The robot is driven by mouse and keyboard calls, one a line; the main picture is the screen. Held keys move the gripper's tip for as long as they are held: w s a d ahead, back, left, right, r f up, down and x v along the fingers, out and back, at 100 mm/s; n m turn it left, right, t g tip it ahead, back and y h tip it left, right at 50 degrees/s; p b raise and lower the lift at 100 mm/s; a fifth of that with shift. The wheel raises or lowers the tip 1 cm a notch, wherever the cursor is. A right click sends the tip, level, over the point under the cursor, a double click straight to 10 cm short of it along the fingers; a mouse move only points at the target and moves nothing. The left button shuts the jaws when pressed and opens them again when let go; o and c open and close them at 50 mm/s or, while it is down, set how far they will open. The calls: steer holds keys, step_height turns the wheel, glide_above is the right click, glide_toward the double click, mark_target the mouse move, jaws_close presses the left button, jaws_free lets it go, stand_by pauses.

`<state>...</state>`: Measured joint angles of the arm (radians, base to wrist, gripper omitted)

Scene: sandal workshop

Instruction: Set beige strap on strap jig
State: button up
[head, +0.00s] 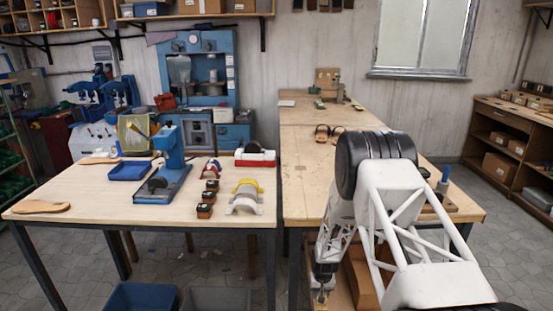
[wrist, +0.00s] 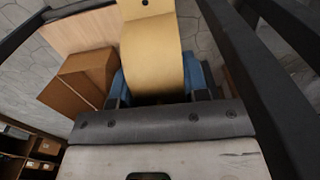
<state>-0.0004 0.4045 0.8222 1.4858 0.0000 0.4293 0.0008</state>
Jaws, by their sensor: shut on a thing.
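In the wrist view, a wide beige strap (wrist: 152,45) with a small dark hole near its end stands out between the blue fingers of my gripper (wrist: 160,88). My gripper is shut on it. In the head view, my arm reaches down at the front of the right table, and I cannot make out the strap there. On the left table stands an arched form with a yellow band (head: 246,186) and a white band (head: 243,205); I cannot tell whether this is the strap jig.
The left table (head: 100,205) also holds a blue press (head: 168,170), a blue tray (head: 129,171), small dark-topped blocks (head: 206,208) and a red-and-white item (head: 255,157). A cardboard box (wrist: 82,78) lies below my gripper. The left table's front left is mostly clear.

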stand_by(0.4)
steer(key=s+r, duration=0.3)
steer(key=r, duration=1.1)
steer(key=s+r, duration=0.3)
steer(key=r, duration=1.1)
steer(key=s+r, duration=0.2)
steer(key=r, duration=1.2)
steer(key=w+r, duration=0.8)
steer(key=w, duration=0.6)
steer(key=s+d+f, duration=0.4)
steer(key=s+d, duration=0.6)
steer(key=shift+s+d+f, duration=0.2)
steer(key=shift+s+d, duration=0.1)
steer(key=shift+d, duration=0.05)
steer(key=w, duration=0.5)
steer(key=w+d+f, duration=0.1)
steer(key=w, duration=0.4)
steer(key=w+d, duration=0.1)
steer(key=w, duration=0.5)
steer(key=shift+d+f, duration=0.15)
steer(key=shift+f, duration=0.1)
